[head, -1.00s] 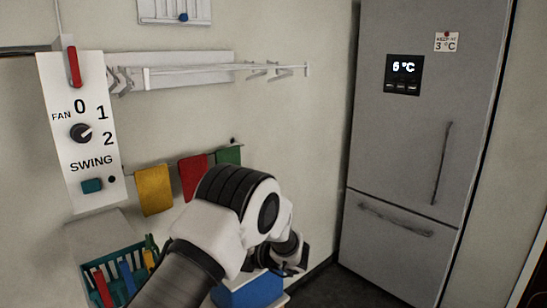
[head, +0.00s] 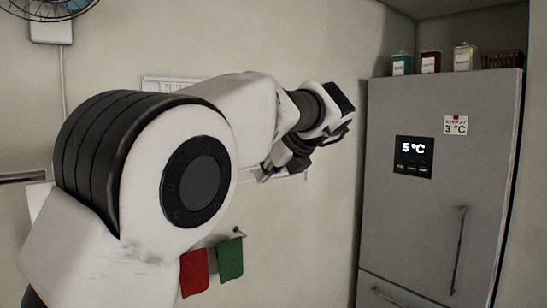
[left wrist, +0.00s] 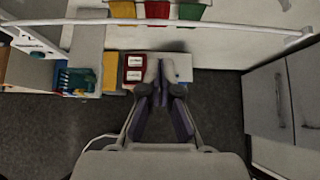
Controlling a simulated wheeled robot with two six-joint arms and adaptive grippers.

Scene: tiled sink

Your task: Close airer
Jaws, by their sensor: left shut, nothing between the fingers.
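The airer is the white wall rack, and my left arm hides most of it in the head view. Its long white front rail (left wrist: 215,24) crosses the top of the left wrist view, standing out from the wall. My left gripper (head: 266,172) is at the airer's height in the head view, overlapping the little of it that shows. In the left wrist view my left gripper (left wrist: 158,82) is shut and empty, its fingertips just below the rail in the picture. I cannot tell whether they touch it. My right gripper is in neither view.
A grey fridge (head: 415,220) stands at the right, with containers (head: 431,62) on top. Red (head: 194,272) and green (head: 230,259) cloths hang below the airer. A teal basket (left wrist: 75,80) is at the left in the wrist view. Dark floor (left wrist: 225,110) lies clear below.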

